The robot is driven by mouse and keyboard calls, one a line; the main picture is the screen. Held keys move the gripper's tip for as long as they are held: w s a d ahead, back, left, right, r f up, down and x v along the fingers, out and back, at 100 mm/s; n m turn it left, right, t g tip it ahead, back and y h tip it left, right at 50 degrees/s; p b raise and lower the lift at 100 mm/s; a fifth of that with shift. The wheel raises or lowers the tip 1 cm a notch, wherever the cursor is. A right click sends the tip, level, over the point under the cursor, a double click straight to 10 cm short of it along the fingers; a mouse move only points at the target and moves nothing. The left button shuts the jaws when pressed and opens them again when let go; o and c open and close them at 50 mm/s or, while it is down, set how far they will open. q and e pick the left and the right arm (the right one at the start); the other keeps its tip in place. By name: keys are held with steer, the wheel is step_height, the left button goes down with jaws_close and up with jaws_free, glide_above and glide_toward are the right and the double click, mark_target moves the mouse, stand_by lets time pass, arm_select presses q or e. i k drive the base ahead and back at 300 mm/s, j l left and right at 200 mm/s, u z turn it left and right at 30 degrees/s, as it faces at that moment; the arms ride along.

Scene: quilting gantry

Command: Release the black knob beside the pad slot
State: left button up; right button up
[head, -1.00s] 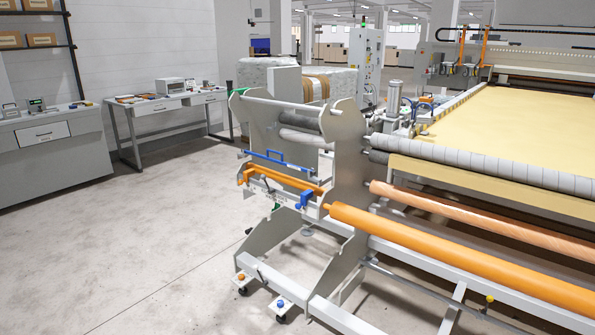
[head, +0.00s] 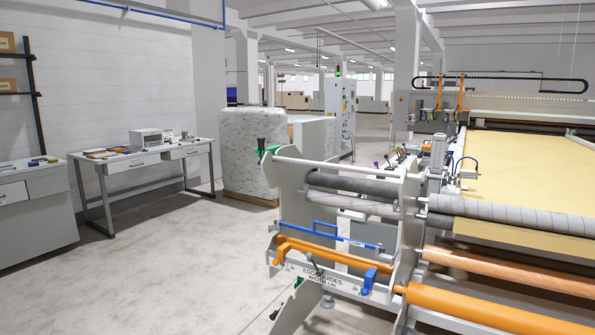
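A small black knob (head: 261,143) tops a green part at the upper left corner of the grey roller stand (head: 292,190). Several small levers with coloured knobs (head: 395,157), some of them dark, stand behind the stand's right end, too small to tell apart. I cannot make out a pad slot, nor which dark knob sits beside one. Neither of my grippers is in view.
The stand carries grey rollers, a blue bar (head: 328,234) and an orange bar (head: 325,256). The quilting bed (head: 530,170) and long rollers (head: 490,303) fill the right. Workbenches (head: 140,160) line the left wall. The floor (head: 170,270) left of the stand is clear.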

mark_target(262, 140)
steer(key=i+j, duration=0.1)
steer(key=j, duration=0.2)
steer(key=i+j, duration=0.15)
steer(key=j, duration=0.2)
steer(key=i+j, duration=0.1)
steer(key=j, duration=0.2)
steer(key=i+l+z, duration=0.45)
steer(key=i+l, duration=1.3)
steer(key=l, duration=0.15)
